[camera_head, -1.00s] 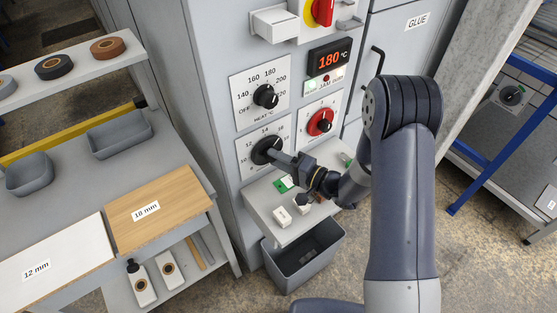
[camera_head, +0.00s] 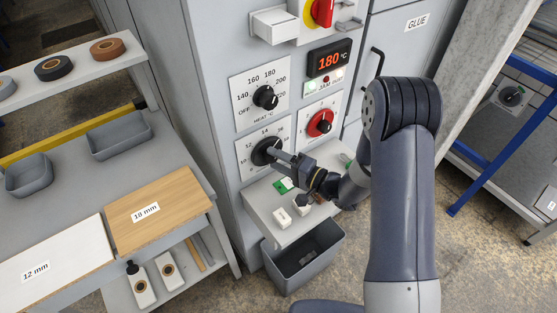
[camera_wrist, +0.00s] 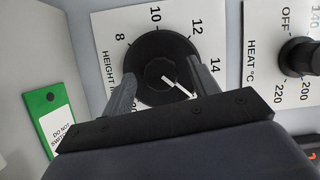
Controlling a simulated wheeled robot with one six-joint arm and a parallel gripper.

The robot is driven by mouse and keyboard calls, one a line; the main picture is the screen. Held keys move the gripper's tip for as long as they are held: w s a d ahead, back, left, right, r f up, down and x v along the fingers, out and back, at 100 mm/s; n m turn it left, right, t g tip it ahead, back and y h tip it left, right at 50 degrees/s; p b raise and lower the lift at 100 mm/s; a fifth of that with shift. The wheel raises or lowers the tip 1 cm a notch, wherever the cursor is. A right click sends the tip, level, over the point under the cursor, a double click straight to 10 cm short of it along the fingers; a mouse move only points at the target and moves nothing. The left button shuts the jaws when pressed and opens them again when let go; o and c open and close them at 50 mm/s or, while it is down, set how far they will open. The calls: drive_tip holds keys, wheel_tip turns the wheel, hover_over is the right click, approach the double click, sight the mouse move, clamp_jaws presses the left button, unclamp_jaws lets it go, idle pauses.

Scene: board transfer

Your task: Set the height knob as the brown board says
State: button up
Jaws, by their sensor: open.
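The brown board (camera_head: 172,194) lies on the bench at the left, and its label reads 18 mm. The height knob (camera_head: 265,148) is a round black knob on a white dial plate on the grey machine. My gripper (camera_head: 275,153) is at this knob. In the wrist view, my open gripper (camera_wrist: 163,80) has one finger on each side of the knob (camera_wrist: 160,50). The knob's white pointer line slants to the lower right, beyond the 14 mark. The numbers 8, 10, 12 and 14 show; my gripper hides the scale further round.
The heat knob (camera_head: 265,97) sits just above, and a red knob (camera_head: 320,122) is to the right. A shelf with white switches (camera_head: 282,217) and a green tag (camera_wrist: 58,122) is below. A white board (camera_head: 60,255) marked 12 mm lies beside the brown one.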

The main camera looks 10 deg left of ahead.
drive_tip(key=b+v, duration=0.2)
drive_tip(key=v, duration=0.8)
drive_tip(key=shift+s+d, duration=0.15)
drive_tip(key=shift+d, duration=0.25)
drive_tip(key=shift+r, duration=0.1)
drive_tip(key=p+x, duration=0.2)
drive_tip(key=x, duration=0.9)
drive_tip(key=shift+d, duration=0.1)
